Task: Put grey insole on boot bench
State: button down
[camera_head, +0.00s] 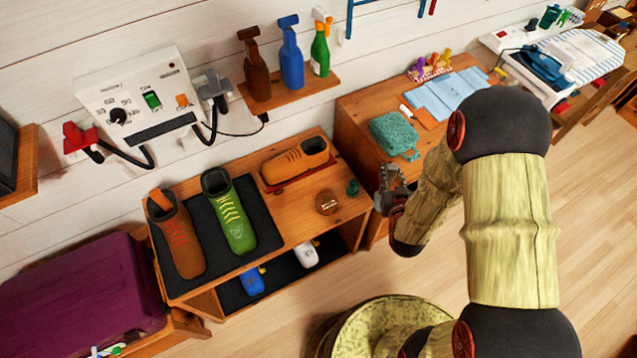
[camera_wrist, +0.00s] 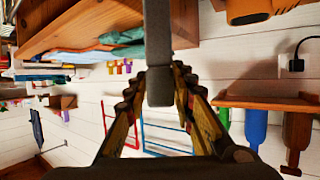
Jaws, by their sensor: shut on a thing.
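The boot bench (camera_head: 305,228) is a wooden bench with a dark mat and an open lower shelf. A brown boot (camera_head: 177,240), a green boot (camera_head: 230,218) and an orange-brown shoe (camera_head: 295,160) are on its top. My gripper (camera_head: 390,190) is beyond the right end of the bench, near the edge of the neighbouring wooden cabinet. In the wrist view, my gripper (camera_wrist: 160,82) is shut on a narrow grey piece, the grey insole (camera_wrist: 158,50), which runs up out of the picture. In the head view the insole is small and hard to tell from the fingers.
A round brown tin (camera_head: 327,203) and a small dark green item (camera_head: 352,187) are at the bench's right end. The wooden cabinet (camera_head: 360,108) bears a teal cloth (camera_head: 394,133) and blue cloths (camera_head: 447,94). A shelf (camera_head: 290,95) with spray bottles is above the bench.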

aim_at(389, 182)
notch_tip(389, 182, down, 5)
jog(key=b, duration=0.4)
jog(key=shift+d, duration=0.15)
jog(key=f+b, duration=0.1)
jog(key=a+f+b, duration=0.1)
jog(key=f+b, duration=0.1)
jog(key=shift+w+a+b, duration=0.1)
jog(key=shift+a+b, duration=0.2)
jog(key=shift+b, duration=0.1)
jog(key=s+a+r+y+p, duration=0.1)
jog(key=s+a+r, duration=0.15)
jog(key=a, duration=0.45)
jog(key=s+a+r, duration=0.2)
jog(key=a+r, duration=0.2)
jog(key=a, duration=0.4)
jog(key=s+a+r+n+y, duration=0.1)
jog(key=s+a+r+n, duration=0.15)
jog(key=s+a, duration=0.85)
jog(key=w+a+f+b, duration=0.3)
jog(key=w+f+b, duration=0.3)
jog(key=w+f, duration=0.6)
jog(key=shift+w+a+f+m+b, duration=0.2)
jog(key=shift+w+m+b, duration=0.15)
jog(key=shift+w, duration=0.3)
